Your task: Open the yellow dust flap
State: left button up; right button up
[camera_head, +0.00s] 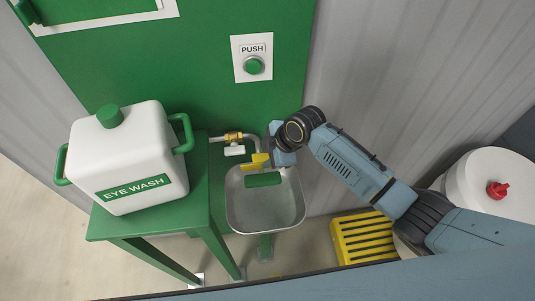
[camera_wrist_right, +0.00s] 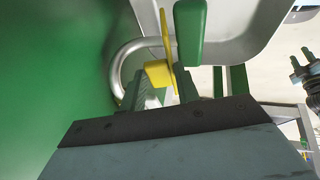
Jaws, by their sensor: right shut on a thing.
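The yellow dust flap (camera_head: 254,165) is at the back edge of the steel basin, beside the curved pipe. In the right wrist view the flap (camera_wrist_right: 166,28) shows as a thin upright plate with a blocky yellow tab (camera_wrist_right: 157,72). My right gripper (camera_head: 270,160) reaches in from the right over the back of the basin. In the right wrist view its fingers (camera_wrist_right: 165,88) are shut on the yellow tab. The fingers and wrist partly hide the flap in the head view.
The steel basin (camera_head: 240,212) has a green paddle (camera_head: 263,180) close to the flap. A brass valve (camera_head: 233,137) sits on the pipe at left. A white eye wash tank (camera_head: 125,150) stands on a green table. A green PUSH button (camera_head: 253,66) is on the wall panel.

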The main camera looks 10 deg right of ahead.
jog(key=shift+w+g, duration=0.4)
jog(key=shift+g, duration=0.1)
jog(key=shift+w+f+g, duration=0.1)
jog(key=shift+w+g, duration=0.15)
jog(key=shift+g, duration=0.15)
jog(key=shift+w+f+m+g+b, duration=0.25)
jog(key=shift+w+g+b, duration=0.2)
jog(key=shift+g+b, duration=0.4)
jog(key=shift+w+r+g+b, duration=0.1)
jog(key=shift+w+g+b, duration=0.15)
jog(key=shift+b, duration=0.4)
jog(key=o, duration=0.9)
jog(key=shift+r, duration=0.15)
